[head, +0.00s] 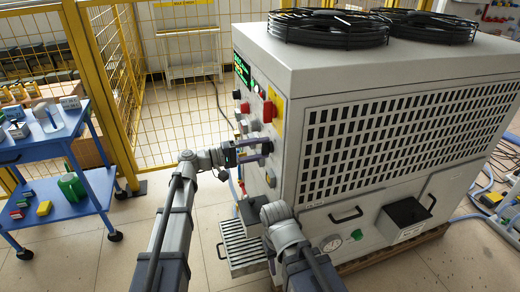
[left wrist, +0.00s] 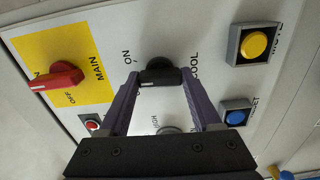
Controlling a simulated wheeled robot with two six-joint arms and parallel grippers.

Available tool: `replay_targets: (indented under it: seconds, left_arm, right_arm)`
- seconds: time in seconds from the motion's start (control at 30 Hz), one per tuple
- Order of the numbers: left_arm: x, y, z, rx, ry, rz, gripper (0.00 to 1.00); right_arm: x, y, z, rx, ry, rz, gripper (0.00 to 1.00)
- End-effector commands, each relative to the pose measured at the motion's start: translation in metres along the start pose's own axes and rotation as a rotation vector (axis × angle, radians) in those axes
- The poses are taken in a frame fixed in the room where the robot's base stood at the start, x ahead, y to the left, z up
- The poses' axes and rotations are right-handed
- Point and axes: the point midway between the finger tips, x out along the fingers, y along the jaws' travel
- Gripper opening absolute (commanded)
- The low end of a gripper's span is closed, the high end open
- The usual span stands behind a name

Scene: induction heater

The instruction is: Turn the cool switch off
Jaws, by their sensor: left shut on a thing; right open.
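The cool switch is a black rotary knob (left wrist: 160,74) on the light front panel, beside the printed words ON and COOL in the left wrist view. My left gripper (left wrist: 160,82) has its two purple fingers on either side of this knob and is shut on it. In the head view my left gripper (head: 262,149) reaches the panel from the left, and its fingertips hide the knob. My right gripper (head: 277,213) is open, low in front of the machine; its fingers are mostly hidden by its own wrist.
The red main switch (left wrist: 54,81) sits on a yellow plate near the knob. A yellow button (left wrist: 256,44) and a blue button (left wrist: 236,117) are on the other side. A blue cart (head: 85,185) stands at left before a yellow fence (head: 124,90). Floor between is clear.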

Motion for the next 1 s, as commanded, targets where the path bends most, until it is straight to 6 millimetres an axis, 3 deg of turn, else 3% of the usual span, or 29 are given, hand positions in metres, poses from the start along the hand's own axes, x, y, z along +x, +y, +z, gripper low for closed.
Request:
replay_targets:
  seconds: [0.4,0.97,1.0]
  left_arm:
    - [-0.0003,-0.0005,0.0,-0.183,0.0,-0.002,0.09]
    - [-0.0003,-0.0006,0.0001,-0.209,0.0,-0.002,0.09]
    - [-0.0003,-0.0006,0.0001,-0.208,0.0,-0.002,0.69]
  right_arm:
    - [0.0001,0.0,0.0,0.0,0.0,0.0,0.5]
    - [0.0002,0.0,0.0,0.0,0.0,0.0,0.5]
    - [0.0002,0.0,0.0,0.0,0.0,0.0,0.5]
